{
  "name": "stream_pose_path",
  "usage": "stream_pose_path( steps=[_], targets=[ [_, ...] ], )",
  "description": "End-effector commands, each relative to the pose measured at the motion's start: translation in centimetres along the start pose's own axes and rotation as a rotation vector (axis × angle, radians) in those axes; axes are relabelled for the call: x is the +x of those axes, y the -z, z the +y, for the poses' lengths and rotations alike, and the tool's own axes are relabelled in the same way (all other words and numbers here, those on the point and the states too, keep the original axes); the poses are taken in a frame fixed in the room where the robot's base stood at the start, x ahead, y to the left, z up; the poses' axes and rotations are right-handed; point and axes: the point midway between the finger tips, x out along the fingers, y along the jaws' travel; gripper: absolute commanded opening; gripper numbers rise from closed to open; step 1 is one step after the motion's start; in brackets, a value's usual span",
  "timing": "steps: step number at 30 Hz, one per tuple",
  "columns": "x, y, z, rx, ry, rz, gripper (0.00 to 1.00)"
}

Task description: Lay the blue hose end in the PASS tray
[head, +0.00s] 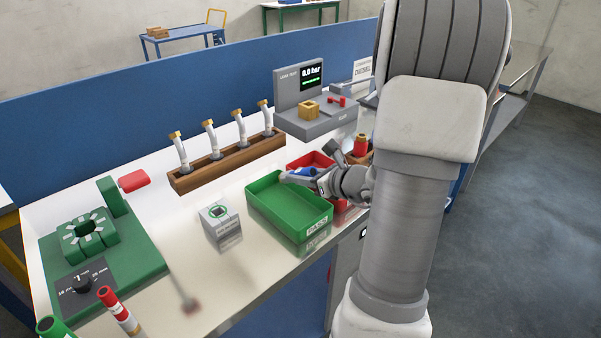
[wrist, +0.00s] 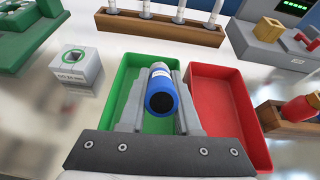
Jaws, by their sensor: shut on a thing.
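The blue hose end (wrist: 161,95) is a short blue cylinder with a dark open bore and a pale band at its far end. My gripper (wrist: 163,80) is shut on it, with a finger on each side. The green tray (head: 272,213) carries the PASS label on its front end and looks empty. In the wrist view the green tray (wrist: 125,75) lies below and around the held hose end, which is above it and not seen touching it. In the head view my gripper (head: 293,177) is over the tray's far right edge, with a little blue (head: 303,171) showing.
A red tray (wrist: 222,72) stands directly right of the green one. A wooden rack (head: 226,163) with several white hose ends, a grey leak tester (head: 310,122) and a grey block (head: 220,221) stand around. A green fixture (head: 105,250) is at left.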

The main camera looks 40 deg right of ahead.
Motion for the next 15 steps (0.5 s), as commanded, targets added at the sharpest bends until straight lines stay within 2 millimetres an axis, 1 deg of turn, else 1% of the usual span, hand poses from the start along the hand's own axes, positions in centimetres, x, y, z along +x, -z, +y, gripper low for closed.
stream_pose_path(
  steps=[5, 6, 8, 9, 12, 15],
  targets=[
    [-0.01, -0.11, 0.00, -0.001, 0.000, -0.002, 0.00],
    [-0.01, -0.11, 0.00, -0.001, 0.000, -0.002, 0.33],
    [-0.01, -0.12, 0.00, -0.001, 0.000, -0.002, 0.44],
    [-0.01, -0.11, 0.00, -0.001, 0.000, -0.002, 0.51],
    [-0.01, -0.09, 0.01, -0.001, -0.001, -0.001, 0.66],
    [0.00, -0.07, 0.01, -0.001, -0.001, -0.001, 0.66]
  ],
)
